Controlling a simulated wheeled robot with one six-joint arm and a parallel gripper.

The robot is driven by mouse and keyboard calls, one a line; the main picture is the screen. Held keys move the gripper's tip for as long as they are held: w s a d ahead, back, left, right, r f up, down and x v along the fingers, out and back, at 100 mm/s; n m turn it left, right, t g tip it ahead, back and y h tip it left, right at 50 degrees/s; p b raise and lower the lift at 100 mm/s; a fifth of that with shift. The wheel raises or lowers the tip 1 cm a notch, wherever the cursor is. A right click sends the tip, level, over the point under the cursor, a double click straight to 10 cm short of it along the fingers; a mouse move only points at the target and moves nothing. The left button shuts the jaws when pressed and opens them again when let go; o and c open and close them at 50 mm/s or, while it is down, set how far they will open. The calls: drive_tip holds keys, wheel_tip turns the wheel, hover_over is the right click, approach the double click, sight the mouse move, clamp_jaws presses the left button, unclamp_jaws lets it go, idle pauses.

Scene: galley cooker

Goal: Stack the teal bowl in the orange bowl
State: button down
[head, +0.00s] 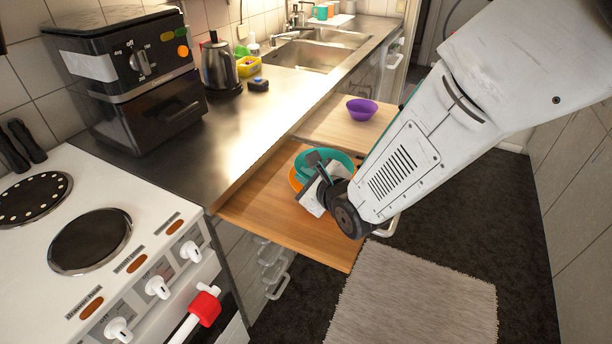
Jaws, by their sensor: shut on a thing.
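The teal bowl (342,158) is at my gripper (313,165), which is shut on its left rim side. The orange bowl (294,180) shows as a thin edge below and left of the teal bowl, over the wooden pull-out board (270,207). The teal bowl overlaps the orange bowl in the head view. I cannot tell whether it rests inside it or is held just above it. My gripper and wrist hide the front of both bowls.
A purple bowl (361,109) stands on a second, paler board (340,128) behind. The steel counter (258,120) holds a kettle (220,66) and a black air fryer (135,75). The cooker (110,250) is at front left. Bare board lies left of and in front of the bowls.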

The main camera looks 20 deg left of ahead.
drive_tip(key=shift+f, duration=0.1)
drive_tip(key=shift+f, duration=0.5)
drive_tip(key=c, duration=1.5)
unclamp_jaws()
drive_tip(key=shift+c, duration=0.2)
drive_tip(key=shift+r, duration=0.25)
drive_tip(key=v, duration=1.2)
drive_tip(key=shift+r, duration=0.3)
drive_tip(key=shift+d, duration=0.1)
